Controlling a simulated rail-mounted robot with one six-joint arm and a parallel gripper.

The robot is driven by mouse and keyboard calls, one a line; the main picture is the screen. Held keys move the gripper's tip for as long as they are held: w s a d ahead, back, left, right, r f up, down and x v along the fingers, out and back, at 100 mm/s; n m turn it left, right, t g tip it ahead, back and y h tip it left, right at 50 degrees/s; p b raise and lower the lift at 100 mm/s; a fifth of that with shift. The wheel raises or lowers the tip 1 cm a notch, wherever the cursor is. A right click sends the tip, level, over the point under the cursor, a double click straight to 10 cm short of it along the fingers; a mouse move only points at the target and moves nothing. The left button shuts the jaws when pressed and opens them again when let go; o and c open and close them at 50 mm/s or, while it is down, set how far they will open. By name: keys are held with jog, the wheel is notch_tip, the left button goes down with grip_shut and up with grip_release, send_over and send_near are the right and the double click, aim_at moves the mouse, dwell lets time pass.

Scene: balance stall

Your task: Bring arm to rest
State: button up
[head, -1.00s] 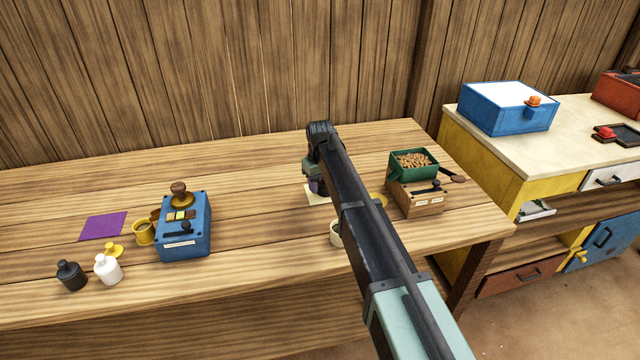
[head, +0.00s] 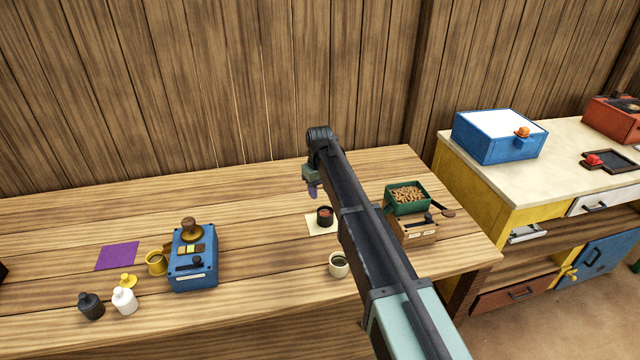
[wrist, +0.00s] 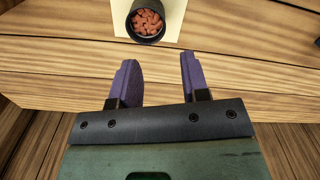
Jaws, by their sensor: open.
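My gripper (head: 312,190) hangs from the end of my raised arm over the wooden table (head: 270,230). In the wrist view its two purple fingers (wrist: 157,82) are apart with nothing between them. A dark cup of reddish-brown pieces (wrist: 146,22) stands on a pale yellow mat (wrist: 178,10) just beyond the fingertips. The cup also shows in the head view (head: 325,216), beside my arm. My arm hides part of the table behind it.
A cream cup (head: 339,265) stands near my arm. A green box of brown pieces (head: 408,198) is to its right. A blue device (head: 194,260), yellow mug (head: 157,263), white bottle (head: 124,302), black bottle (head: 91,306) and purple mat (head: 117,256) are at left.

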jog(key=s+d+m, duration=0.2)
jog(key=s+d, duration=0.3)
jog(key=s, duration=0.6)
jog(key=s+d+m, duration=0.2)
jog(key=s+d, duration=0.4)
jog(key=s, duration=0.5)
jog(key=s+d+m, duration=0.2)
jog(key=s+d, duration=0.4)
jog(key=s, duration=0.5)
jog(key=shift+s, duration=0.15)
